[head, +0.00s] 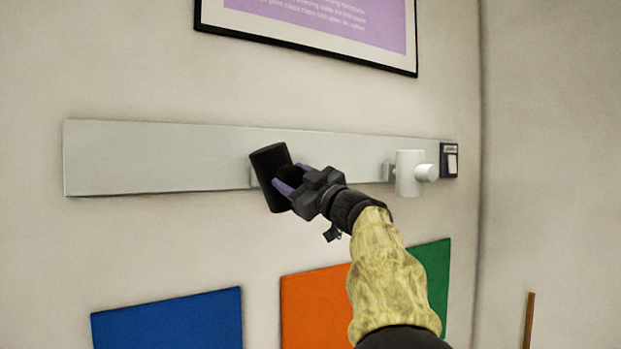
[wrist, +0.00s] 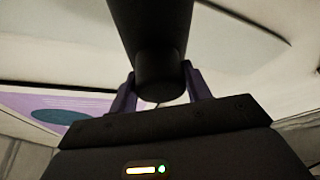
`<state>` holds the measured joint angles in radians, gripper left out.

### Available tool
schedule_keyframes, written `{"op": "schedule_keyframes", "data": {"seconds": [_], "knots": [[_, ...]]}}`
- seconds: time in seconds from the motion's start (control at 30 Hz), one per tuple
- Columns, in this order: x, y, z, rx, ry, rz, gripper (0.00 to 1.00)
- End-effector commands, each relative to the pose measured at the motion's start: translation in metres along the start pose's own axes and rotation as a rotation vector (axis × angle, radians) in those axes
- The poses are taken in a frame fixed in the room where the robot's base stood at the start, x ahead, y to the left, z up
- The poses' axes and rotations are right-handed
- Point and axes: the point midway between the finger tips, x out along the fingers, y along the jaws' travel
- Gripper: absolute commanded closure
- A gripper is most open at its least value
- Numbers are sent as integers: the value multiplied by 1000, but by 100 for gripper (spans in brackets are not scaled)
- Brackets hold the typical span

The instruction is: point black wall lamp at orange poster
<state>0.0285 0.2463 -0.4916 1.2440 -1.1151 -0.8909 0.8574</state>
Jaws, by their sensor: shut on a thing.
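The black wall lamp (head: 268,160) is a dark cylinder on the pale wall rail, tilted with its lower end toward the right. My gripper (head: 288,180) has its purple fingers on the lamp's right side, shut on a short round black part of it. In the wrist view the lamp (wrist: 150,30) fills the top middle, and its round stub sits between the two fingers of my gripper (wrist: 160,88). The orange poster (head: 315,305) is on the wall below and slightly right of the lamp. My arm hides its right part.
The rail (head: 150,158) also bears a white lamp (head: 408,172) and a black-framed switch (head: 449,160) at right. A blue poster (head: 170,322) and a green poster (head: 436,280) flank the orange one. A framed purple print (head: 330,22) hangs above.

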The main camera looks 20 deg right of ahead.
Motion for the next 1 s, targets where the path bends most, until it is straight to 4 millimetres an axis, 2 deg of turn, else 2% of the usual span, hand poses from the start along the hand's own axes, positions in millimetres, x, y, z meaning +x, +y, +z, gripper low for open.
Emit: {"op": "schedule_keyframes", "data": {"seconds": [0.13,0.43,0.47,0.57,0.87,1.0], "knots": [[5,-10,-4,-18,10,-27,93],[6,-11,-4,-20,12,-30,93],[6,-11,-4,-20,12,-30,50],[6,-10,-4,-20,11,-29,30],[4,-9,-3,-22,10,-25,30],[-5,-9,-2,-22,10,-24,30]]}}
